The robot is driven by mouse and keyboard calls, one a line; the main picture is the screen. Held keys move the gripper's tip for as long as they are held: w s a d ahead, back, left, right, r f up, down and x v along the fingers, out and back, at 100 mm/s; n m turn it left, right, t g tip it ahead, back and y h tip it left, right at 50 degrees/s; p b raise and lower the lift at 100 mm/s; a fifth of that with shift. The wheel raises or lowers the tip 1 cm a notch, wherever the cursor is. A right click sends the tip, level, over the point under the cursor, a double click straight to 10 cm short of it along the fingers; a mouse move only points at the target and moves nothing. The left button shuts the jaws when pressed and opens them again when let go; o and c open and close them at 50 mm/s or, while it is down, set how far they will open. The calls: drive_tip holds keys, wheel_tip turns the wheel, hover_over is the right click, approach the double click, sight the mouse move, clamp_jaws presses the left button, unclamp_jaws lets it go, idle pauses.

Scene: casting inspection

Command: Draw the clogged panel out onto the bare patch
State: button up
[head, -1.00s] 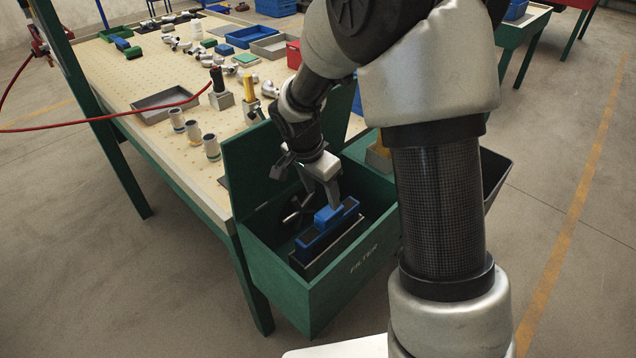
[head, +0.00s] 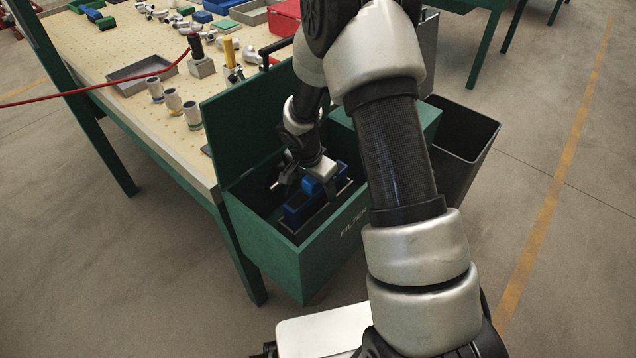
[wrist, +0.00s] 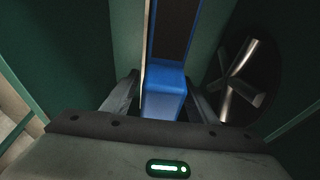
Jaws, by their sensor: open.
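The panel (head: 297,214) has a blue frame and a dark face, and sits down inside the open green box marked FILTER (head: 318,262). Its blue tab (wrist: 164,95) stands up between the fingers of my gripper (wrist: 162,97) in the wrist view. The gripper (head: 318,186) is open, down in the box with a finger on each side of the tab. I cannot tell whether either finger touches it. Much of the panel's face is hidden by my gripper and the box walls. I cannot make out which area is the bare patch.
A fan (wrist: 243,80) sits in the box right beside the panel in the wrist view. The raised green lid (head: 245,125) stands between box and bench. The perforated bench (head: 120,55) holds a grey tray (head: 140,75), cylinders and castings. A black bin (head: 470,140) stands right of the box.

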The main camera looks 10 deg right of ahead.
drive_tip(key=shift+c, duration=0.4)
drive_tip(key=c, duration=1.2)
drive_tip(key=shift+r+p, duration=2.55)
drive_tip(key=shift+r, duration=2.6)
drive_tip(key=shift+r+p, duration=0.85)
drive_tip(key=shift+r, duration=1.05)
